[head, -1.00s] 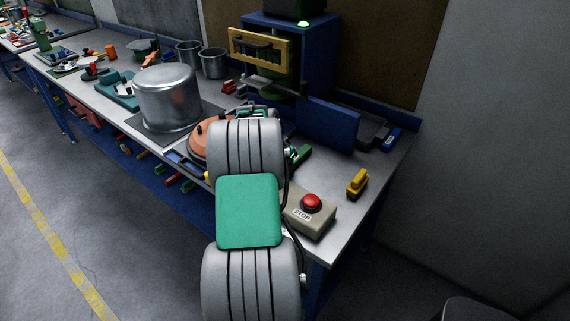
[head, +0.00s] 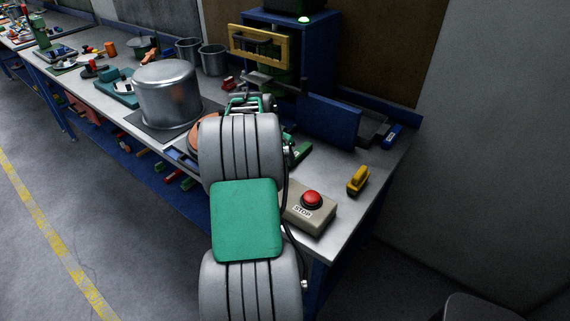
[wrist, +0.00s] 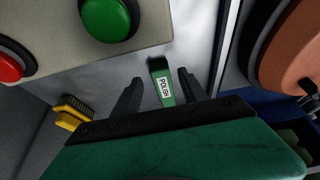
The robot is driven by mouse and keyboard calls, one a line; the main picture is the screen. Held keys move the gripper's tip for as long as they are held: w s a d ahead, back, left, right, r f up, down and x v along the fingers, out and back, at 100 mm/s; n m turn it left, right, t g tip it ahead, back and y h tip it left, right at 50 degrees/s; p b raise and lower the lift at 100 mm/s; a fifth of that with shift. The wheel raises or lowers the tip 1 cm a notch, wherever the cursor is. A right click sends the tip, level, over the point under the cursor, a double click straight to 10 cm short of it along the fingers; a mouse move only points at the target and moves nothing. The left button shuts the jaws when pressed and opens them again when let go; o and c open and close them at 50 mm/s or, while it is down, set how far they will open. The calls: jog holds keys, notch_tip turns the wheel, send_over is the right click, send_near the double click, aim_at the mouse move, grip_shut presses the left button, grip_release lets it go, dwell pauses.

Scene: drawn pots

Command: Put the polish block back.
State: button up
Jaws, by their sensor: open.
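The polish block (wrist: 162,82) is a small green block with a white POLISH label. In the wrist view it lies on the grey bench top, ahead of my fingers and in line with the gap between them. A green piece (head: 301,152) beside my arm in the head view looks like the same block, partly hidden. My gripper (wrist: 160,78) is open, with nothing visibly held between its two dark fingers. In the head view my gripper (head: 250,103) is over the bench, its fingertips hard to make out.
A beige control box (head: 309,208) with a red STOP button stands at the front right, a yellow brush (head: 358,181) beyond it. A copper-coloured round thing (wrist: 290,50) is right in the wrist view. A steel pot (head: 167,95) and blue cabinet (head: 320,60) stand near.

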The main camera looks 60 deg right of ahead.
jog(key=s+b+v, duration=0.1)
jog(key=v, duration=0.7)
jog(key=w+a+r+n+t, duration=0.1)
jog(key=w+a+n, duration=0.25)
jog(key=a, duration=0.55)
jog(key=w+a+r+n+t+y, duration=0.1)
jog(key=w+a+n, duration=0.2)
jog(key=w+a, duration=0.35)
jog(key=w+a+r+n+t, duration=0.15)
jog(key=a+n, duration=0.25)
jog(key=a, duration=0.6)
jog(key=s+a+f+n+y, duration=0.1)
jog(key=s+a+n, duration=0.1)
jog(key=a, duration=0.5)
jog(key=s+a+f+n+y, duration=0.1)
jog(key=a+n, duration=0.3)
jog(key=a, duration=0.4)
jog(key=s+a+f+n+y, duration=0.1)
jog(key=s+a+f+n, duration=0.2)
jog(key=a, duration=0.5)
jog(key=shift+s+a+n+t+y, duration=0.25)
jog(key=shift+n+t+y, duration=0.1)
jog(key=shift+t, duration=0.1)
jog(key=shift+c, duration=0.2)
